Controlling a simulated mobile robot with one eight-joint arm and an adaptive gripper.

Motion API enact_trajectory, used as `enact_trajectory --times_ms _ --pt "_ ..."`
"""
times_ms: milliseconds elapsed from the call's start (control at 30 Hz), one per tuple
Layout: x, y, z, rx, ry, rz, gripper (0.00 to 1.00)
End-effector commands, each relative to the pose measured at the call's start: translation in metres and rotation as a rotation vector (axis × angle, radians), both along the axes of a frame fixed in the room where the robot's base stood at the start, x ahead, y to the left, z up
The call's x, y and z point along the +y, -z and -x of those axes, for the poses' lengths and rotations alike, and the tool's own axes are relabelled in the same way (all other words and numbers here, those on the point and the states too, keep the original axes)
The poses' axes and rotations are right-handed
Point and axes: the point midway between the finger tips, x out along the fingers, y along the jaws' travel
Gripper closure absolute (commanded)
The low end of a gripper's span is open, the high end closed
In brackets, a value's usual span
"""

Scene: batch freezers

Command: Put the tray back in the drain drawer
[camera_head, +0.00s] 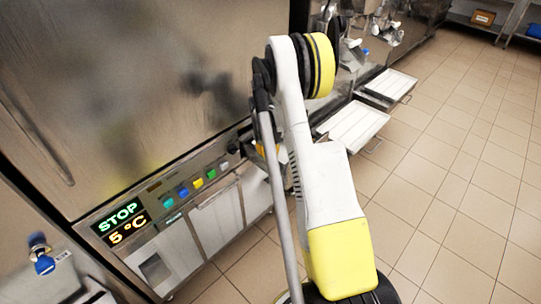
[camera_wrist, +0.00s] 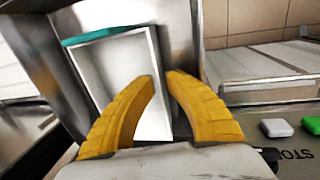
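In the wrist view, a pale tray-like piece (camera_wrist: 98,62) has a metal rim and a teal edge at the top. I cannot tell for sure whether it is the tray or part of a drawer. My gripper (camera_wrist: 160,78) has two yellow fingers with a narrow gap at the tips. The left finger overlaps the pale piece and the right one lies past its right rim; contact is unclear. In the head view, my arm hides most of my gripper close to the freezer front. The drain drawer cannot be picked out with certainty.
The steel freezer front (camera_head: 140,90) has a STOP and 5 °C display (camera_head: 122,222), coloured buttons and lower panels (camera_head: 215,220). Pale trays (camera_head: 354,124) (camera_head: 391,84) jut out along the row at right. Tiled floor (camera_head: 450,200) is clear at right.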

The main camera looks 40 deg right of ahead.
Motion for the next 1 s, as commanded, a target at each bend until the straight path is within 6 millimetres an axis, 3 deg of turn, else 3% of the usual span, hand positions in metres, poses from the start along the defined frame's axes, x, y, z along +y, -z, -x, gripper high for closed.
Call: enact_trajectory --times_ms 167,500,767,867,1000 --pt "0.001 -0.014 0.000 0.000 0.000 0.000 0.86" --pt "0.013 -0.089 0.001 0.000 0.000 0.000 0.86" --pt "0.019 -0.121 0.002 -0.001 0.000 0.000 0.86" --pt "0.029 -0.136 0.001 -0.015 -0.002 0.003 0.86" --pt "0.066 -0.184 0.004 -0.074 -0.006 0.009 0.86"
